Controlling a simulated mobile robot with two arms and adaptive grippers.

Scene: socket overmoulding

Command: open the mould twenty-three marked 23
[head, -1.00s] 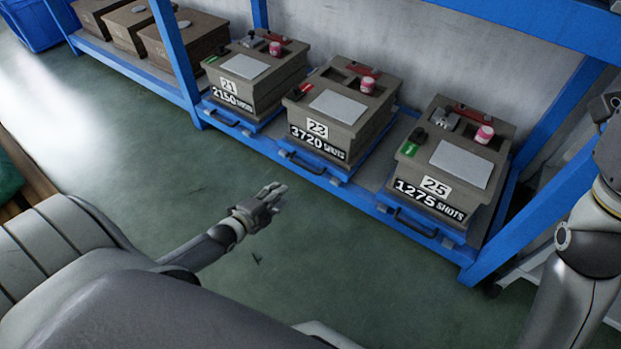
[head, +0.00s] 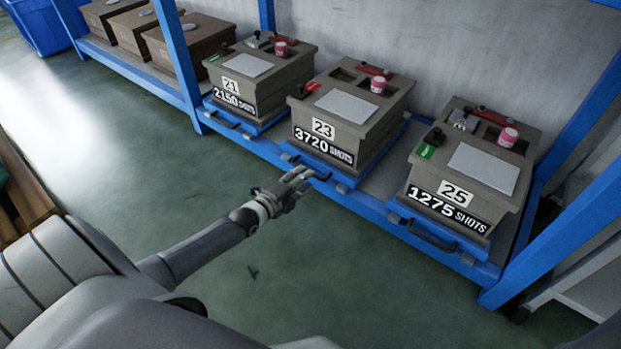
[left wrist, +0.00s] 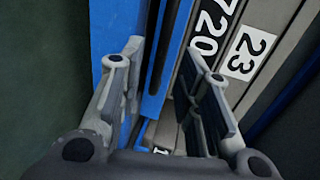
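Mould 23 (head: 350,118) is a grey-brown block with a "23" label and "3720 SHOTS" plate on its front. It sits on a blue pull-out tray (head: 372,180) in the middle of the blue rack. My left gripper (head: 304,176) is at the front edge of that tray, by its handle, which it partly hides. In the left wrist view the fingers are apart, with the dark handle bar (left wrist: 163,50) showing between them beyond the fingertips. I cannot tell whether they touch it. The "23" label (left wrist: 248,55) is at upper right there. My right gripper is out of view.
Mould 21 (head: 250,80) stands to the left and mould 25 (head: 470,165) to the right, each on a blue tray. A blue rack post (head: 178,55) rises at left. Brown boxes (head: 165,45) stand beyond it. The green floor (head: 150,170) in front is clear.

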